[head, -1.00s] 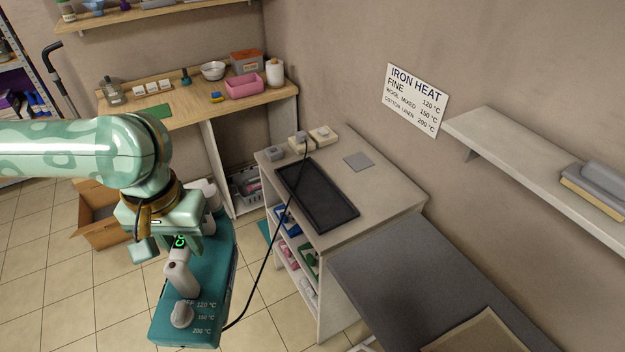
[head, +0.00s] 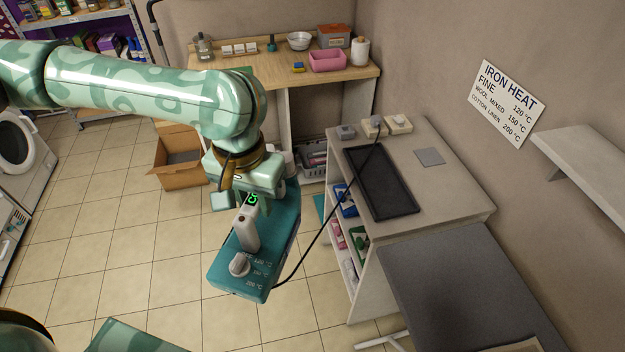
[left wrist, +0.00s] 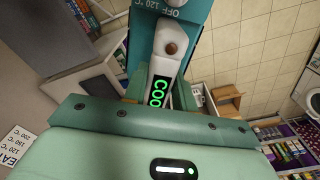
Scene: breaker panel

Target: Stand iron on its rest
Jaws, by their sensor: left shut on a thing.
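The iron (head: 232,283) has a teal body with a pale dial and heat marks, a white handle and a black cord. My left gripper (head: 252,192) is shut on its handle and holds it in the air, left of the cabinet. In the left wrist view the iron's white handle (left wrist: 168,45) shows beyond the gripper, with a green lit display starting "COO", partly hidden. A long black tray (head: 381,183), which looks like the rest, lies on the cabinet top, right of the iron. My right gripper is not in view.
The cord runs up to a socket block (head: 372,126) at the cabinet's back. A grey pad (head: 429,157) lies right of the tray. A dark grey board (head: 450,290) stands in front. A cardboard box (head: 180,178) sits on the floor behind my left arm.

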